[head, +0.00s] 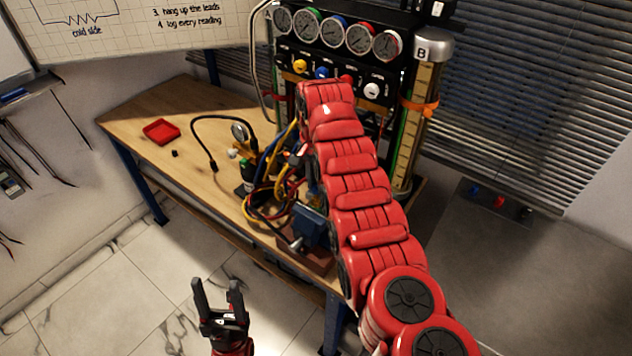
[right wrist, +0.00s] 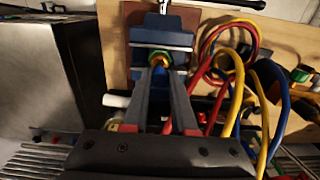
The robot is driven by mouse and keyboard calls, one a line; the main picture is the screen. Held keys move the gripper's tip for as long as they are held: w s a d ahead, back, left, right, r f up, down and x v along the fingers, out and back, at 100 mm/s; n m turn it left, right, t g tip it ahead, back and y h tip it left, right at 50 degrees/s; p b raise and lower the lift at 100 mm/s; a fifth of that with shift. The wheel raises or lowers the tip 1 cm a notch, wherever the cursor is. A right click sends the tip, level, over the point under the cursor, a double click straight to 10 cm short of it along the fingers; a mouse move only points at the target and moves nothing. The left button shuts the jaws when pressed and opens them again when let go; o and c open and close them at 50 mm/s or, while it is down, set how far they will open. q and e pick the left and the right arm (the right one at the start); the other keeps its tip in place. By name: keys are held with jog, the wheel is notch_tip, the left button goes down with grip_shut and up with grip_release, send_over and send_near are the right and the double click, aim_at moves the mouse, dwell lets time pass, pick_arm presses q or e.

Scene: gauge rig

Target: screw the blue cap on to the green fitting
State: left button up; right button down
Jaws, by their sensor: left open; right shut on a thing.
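In the right wrist view, my right gripper (right wrist: 158,73) is shut, its fingertips at the blue cap (right wrist: 158,62). The green fitting (right wrist: 153,54), with some yellow beside it, shows just beyond the cap against the blue vise (right wrist: 158,38). The cap and fitting overlap in this view; I cannot tell how far they are joined. In the head view the vise (head: 310,226) stands at the bench's front, and my red right arm hides the gripper, cap and fitting. My left gripper (head: 218,288) is open and empty, over the floor in front of the bench.
Red, yellow and blue leads (right wrist: 255,75) hang close to the right of the vise. The gauge panel (head: 335,45) stands at the back of the bench.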

jog(key=shift+f+b, duration=0.5)
jog(key=shift+f, duration=0.55)
jog(key=shift+f+b, duration=0.2)
jog(key=shift+b, duration=0.1)
dwell(1.1)
jog(key=shift+f+m+b, duration=0.1)
jog(key=shift+m+b, duration=0.35)
jog(key=shift+m, duration=0.05)
jog(key=m+b, duration=0.1)
jog(key=m, duration=0.1)
jog(key=shift+m+b, duration=0.3)
jog(key=shift+m, duration=0.8)
jog(key=shift+s+m, duration=0.1)
jog(key=shift+m, duration=0.6)
jog(key=m, duration=0.3)
jog(key=shift+m, duration=0.4)
